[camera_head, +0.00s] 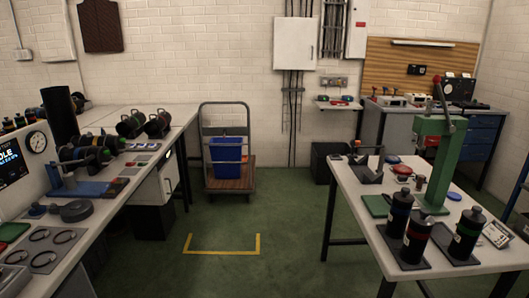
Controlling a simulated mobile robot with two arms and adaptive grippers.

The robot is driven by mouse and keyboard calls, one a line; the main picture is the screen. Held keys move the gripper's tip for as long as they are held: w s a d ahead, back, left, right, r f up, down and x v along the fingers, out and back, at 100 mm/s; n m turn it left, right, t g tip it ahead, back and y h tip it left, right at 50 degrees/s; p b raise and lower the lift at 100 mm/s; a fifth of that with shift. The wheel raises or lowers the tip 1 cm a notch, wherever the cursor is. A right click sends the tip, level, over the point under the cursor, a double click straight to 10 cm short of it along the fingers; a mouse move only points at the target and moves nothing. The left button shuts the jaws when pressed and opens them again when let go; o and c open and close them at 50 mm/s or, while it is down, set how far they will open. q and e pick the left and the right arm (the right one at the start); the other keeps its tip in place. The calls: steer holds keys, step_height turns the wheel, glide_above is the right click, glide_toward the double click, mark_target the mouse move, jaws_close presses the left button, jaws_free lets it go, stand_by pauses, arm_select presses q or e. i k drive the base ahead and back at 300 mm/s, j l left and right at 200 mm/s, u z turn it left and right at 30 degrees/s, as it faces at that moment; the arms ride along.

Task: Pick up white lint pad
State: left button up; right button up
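I cannot clearly make out a white lint pad in the head view. Neither of my grippers is in view.
A left bench (100,205) carries cylinders and a ring tray (45,248). A trolley (228,183) with a blue bin (226,150) stands behind. The middle green floor is clear.

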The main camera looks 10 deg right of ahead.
mark_target(401, 180)
steer(key=i+z, duration=0.15)
steer(key=i, duration=0.4)
steer(key=i+j+z, duration=0.15)
steer(key=i, duration=0.35)
steer(key=i+j+z, duration=0.15)
steer(key=i, duration=0.4)
steer(key=i+j+z, duration=0.1)
steer(key=i, duration=0.4)
